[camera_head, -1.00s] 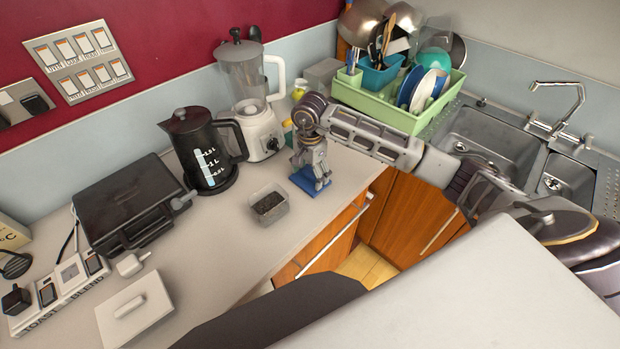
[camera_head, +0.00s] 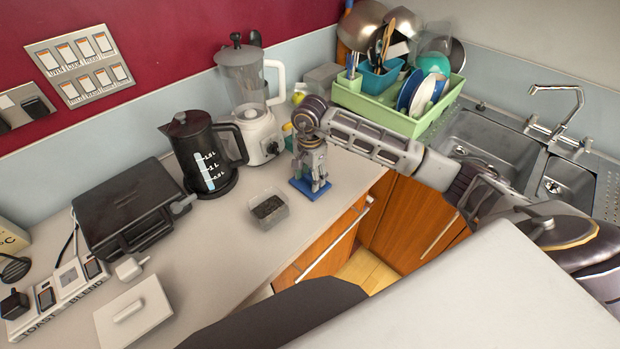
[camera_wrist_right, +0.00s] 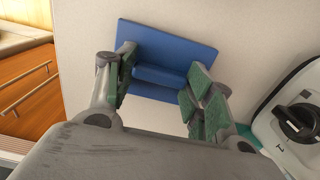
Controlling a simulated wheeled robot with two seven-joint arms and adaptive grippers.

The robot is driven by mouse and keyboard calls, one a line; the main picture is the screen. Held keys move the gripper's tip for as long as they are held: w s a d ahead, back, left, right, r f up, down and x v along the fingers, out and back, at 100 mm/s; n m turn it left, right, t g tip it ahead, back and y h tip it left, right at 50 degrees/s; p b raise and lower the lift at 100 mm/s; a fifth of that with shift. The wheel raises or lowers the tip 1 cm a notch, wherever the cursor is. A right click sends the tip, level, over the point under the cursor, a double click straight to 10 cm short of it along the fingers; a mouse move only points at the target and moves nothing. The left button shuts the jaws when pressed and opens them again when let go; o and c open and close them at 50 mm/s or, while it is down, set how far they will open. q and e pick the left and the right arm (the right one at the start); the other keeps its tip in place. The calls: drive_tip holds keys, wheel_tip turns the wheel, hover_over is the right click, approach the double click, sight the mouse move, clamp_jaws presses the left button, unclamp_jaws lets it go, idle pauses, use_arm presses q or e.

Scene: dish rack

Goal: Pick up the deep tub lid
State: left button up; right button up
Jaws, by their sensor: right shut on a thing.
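A blue lid (camera_head: 300,186), flat and rectangular with a raised bar handle, is at the countertop under my right gripper (camera_head: 318,180). In the right wrist view the lid (camera_wrist_right: 198,52) lies across the fingers, and my right gripper (camera_wrist_right: 158,78) is shut on its handle, one finger on each side. I cannot tell whether the lid touches the counter. A small clear tub (camera_head: 268,210) with dark contents stands open just left of the lid. A white lid (camera_head: 132,310) with a handle lies at the lower left. My left gripper is not in view.
A black kettle (camera_head: 207,155) and a blender (camera_head: 257,130) stand behind the tub. A black grill (camera_head: 125,208) is to the left. A green dish rack (camera_head: 385,108) and a sink (camera_head: 490,145) are at the right. The counter's front edge is close to the lid.

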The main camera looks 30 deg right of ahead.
sight(310, 178)
wheel_tip(310, 178, up, 9)
drive_tip(key=shift+f+b, duration=0.1)
drive_tip(key=shift+b, duration=0.55)
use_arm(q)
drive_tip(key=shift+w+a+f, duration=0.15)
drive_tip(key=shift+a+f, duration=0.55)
use_arm(e)
drive_tip(key=shift+r, duration=0.5)
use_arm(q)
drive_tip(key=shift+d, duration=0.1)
